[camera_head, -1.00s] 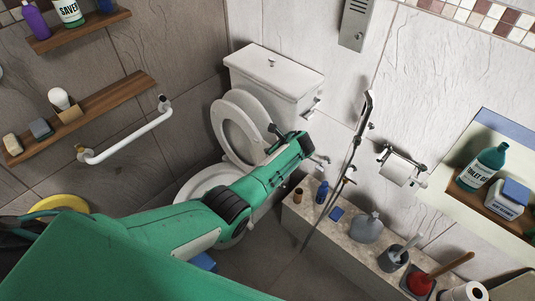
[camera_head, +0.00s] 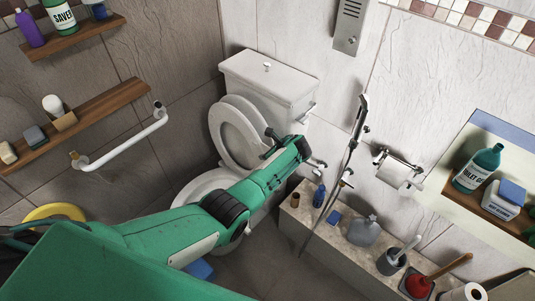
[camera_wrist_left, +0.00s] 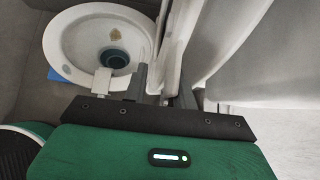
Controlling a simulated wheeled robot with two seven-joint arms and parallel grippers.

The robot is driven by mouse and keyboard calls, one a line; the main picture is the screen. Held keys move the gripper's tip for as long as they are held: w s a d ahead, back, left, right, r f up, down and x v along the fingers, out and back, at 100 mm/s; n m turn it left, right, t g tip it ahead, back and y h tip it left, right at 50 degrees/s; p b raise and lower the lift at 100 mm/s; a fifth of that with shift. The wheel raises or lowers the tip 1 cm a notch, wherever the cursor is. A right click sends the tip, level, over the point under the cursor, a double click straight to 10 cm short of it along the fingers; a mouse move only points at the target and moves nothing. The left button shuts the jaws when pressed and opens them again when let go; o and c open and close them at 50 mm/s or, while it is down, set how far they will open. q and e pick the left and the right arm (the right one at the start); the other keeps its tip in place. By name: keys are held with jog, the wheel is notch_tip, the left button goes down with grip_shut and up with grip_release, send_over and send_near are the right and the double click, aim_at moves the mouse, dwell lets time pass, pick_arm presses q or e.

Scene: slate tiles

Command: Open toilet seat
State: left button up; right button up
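The white toilet seat (camera_head: 218,127) stands raised above the bowl (camera_head: 193,186), leaning back towards the cistern, with the lid (camera_head: 247,102) behind it. In the left wrist view the bowl (camera_wrist_left: 73,38) is seen from above, and the raised seat (camera_wrist_left: 172,45) shows edge-on at the fingers. My left gripper (camera_head: 268,144) is at the right side of the raised seat. Its fingers (camera_wrist_left: 162,88) look apart in the left wrist view; whether they touch the seat is unclear. My right gripper is not in view.
The cistern (camera_head: 268,82) stands behind the seat. A ledge (camera_head: 318,238) with bottles, a brush holder (camera_head: 391,262) and a red plunger (camera_head: 417,284) runs along the right. A white grab rail (camera_head: 125,145) is on the left wall. A shower handset (camera_head: 362,110) hangs right of the cistern.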

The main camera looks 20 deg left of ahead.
pick_arm(q)
jog(key=v, duration=1.3)
jog(key=shift+d+r, duration=0.25)
jog(key=shift+s, duration=0.1)
jog(key=s+a+f+n+g+h, duration=0.1)
jog(key=s+f+n+h, duration=0.1)
jog(key=s+f, duration=0.8)
jog(key=s+a+f+n+h, duration=0.25)
jog(key=s+f, duration=0.35)
jog(key=f, duration=0.8)
jog(key=s+a+f+n+g+h, duration=0.1)
jog(key=s+f+n, duration=0.2)
jog(key=s+f, duration=0.65)
jog(key=s+a+f+n+h, duration=0.1)
jog(key=s+f+n, duration=0.3)
jog(key=s, duration=0.8)
jog(key=s+a+f+n, duration=0.4)
jog(key=s+f, duration=0.2)
jog(key=s, duration=0.6)
jog(key=s+a+f+n+h, duration=0.1)
jog(key=s+f+n, duration=0.3)
jog(key=s, duration=0.7)
jog(key=shift+s+a+f+g+h, duration=0.4)
jog(key=shift+a+f, duration=0.35)
jog(key=shift+a, duration=0.15)
